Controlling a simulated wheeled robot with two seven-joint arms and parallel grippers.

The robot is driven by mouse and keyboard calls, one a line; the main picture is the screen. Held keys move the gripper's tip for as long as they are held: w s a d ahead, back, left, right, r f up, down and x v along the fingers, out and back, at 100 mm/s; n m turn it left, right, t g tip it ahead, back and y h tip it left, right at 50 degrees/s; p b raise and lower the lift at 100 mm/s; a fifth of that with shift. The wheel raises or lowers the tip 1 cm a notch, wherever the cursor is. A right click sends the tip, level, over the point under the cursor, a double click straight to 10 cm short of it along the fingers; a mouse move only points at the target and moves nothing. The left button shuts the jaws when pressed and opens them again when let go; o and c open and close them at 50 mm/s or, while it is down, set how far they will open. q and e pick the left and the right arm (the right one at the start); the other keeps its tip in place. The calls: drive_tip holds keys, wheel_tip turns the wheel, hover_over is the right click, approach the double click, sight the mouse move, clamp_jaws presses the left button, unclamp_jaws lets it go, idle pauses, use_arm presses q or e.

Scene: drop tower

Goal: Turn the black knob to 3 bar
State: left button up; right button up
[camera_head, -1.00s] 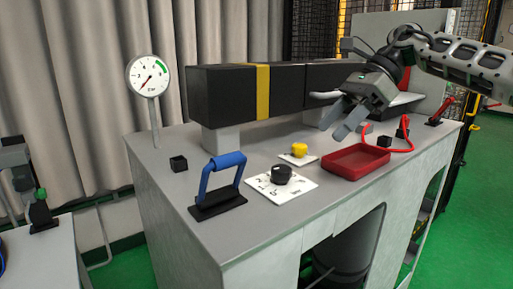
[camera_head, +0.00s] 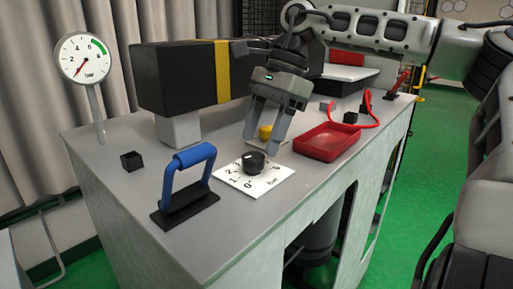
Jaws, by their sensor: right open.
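The black knob (camera_head: 254,162) sits on a white dial plate (camera_head: 275,178) printed with numbers and "bar", on the grey bench top. My right gripper (camera_head: 262,144) is open above and just behind the knob, fingers pointing down. Its fingers look apart from the knob, though the exact gap is hard to tell. A round pressure gauge (camera_head: 83,59) stands on a post at the back left; its red needle points to the lower left, at the low end of the scale. A yellow button (camera_head: 265,132) is partly hidden behind the fingers. My left gripper is out of view.
A blue-handled lever (camera_head: 190,160) stands just left of the dial plate. A red tray (camera_head: 327,142) lies to its right. A black box beam (camera_head: 185,75) with a yellow band runs behind.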

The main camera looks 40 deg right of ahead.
sight(254, 155)
drive_tip(key=shift+x, duration=1.6)
drive_tip(key=c, duration=1)
